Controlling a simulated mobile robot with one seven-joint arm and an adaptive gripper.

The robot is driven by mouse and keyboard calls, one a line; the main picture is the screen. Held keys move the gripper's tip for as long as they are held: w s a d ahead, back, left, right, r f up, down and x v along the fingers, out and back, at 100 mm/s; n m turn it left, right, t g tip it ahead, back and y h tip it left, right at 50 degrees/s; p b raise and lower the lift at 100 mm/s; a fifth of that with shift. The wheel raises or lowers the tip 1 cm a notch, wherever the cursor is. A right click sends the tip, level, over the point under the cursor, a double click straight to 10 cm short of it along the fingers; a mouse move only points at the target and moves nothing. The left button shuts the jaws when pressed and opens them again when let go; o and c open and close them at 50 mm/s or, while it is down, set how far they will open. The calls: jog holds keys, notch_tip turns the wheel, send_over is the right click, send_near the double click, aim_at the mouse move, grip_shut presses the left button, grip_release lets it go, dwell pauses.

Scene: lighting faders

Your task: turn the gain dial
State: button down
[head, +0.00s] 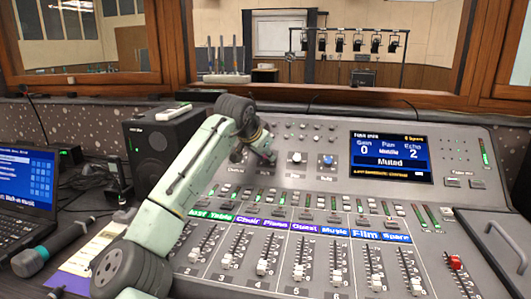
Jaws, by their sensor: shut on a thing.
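My pale green arm reaches over the mixing desk (470,215) from the lower left. My gripper (266,160) points down at the desk, at the left end of the row of larger dials. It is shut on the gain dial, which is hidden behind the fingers. To its right stand a white-capped dial (296,158) and a blue-capped dial (327,161). The screen (391,157) reads Gain 0, Pan Middle, Echo 2 and Muted.
Several faders (300,272) with coloured labels fill the front of the desk; a red-capped one (456,262) is at the right. A black speaker (160,150) and a laptop (25,195) stand to the left. A microphone (30,261) lies near the laptop.

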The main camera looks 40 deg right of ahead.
jog(key=shift+s+r+m+p, duration=0.15)
jog(key=shift+m+p, duration=0.15)
jog(key=shift+p, duration=0.15)
jog(key=m+p, duration=0.1)
jog(key=p, duration=0.2)
jog(key=shift+r+m, duration=0.2)
jog(key=shift+m, duration=0.1)
jog(key=m+p, duration=0.1)
jog(key=p, duration=0.2)
jog(key=shift+d+m+g, duration=0.1)
jog(key=shift+m+g, duration=0.3)
jog(key=m+p, duration=0.2)
jog(key=p, duration=0.1)
jog(key=shift+f+m, duration=0.1)
jog(key=shift+m, duration=0.3)
jog(key=m+p, duration=0.2)
jog(key=shift+f+m+y, duration=0.1)
jog(key=shift+m+y, duration=0.3)
jog(key=m, duration=0.2)
jog(key=m+p, duration=0.1)
jog(key=m, duration=0.2)
jog(key=shift+f+g+y, duration=0.2)
jog(key=shift+g+y, duration=0.1)
jog(key=shift+y, duration=0.1)
jog(key=m+y, duration=0.1)
jog(key=m, duration=0.5)
jog(key=shift+f, duration=0.1)
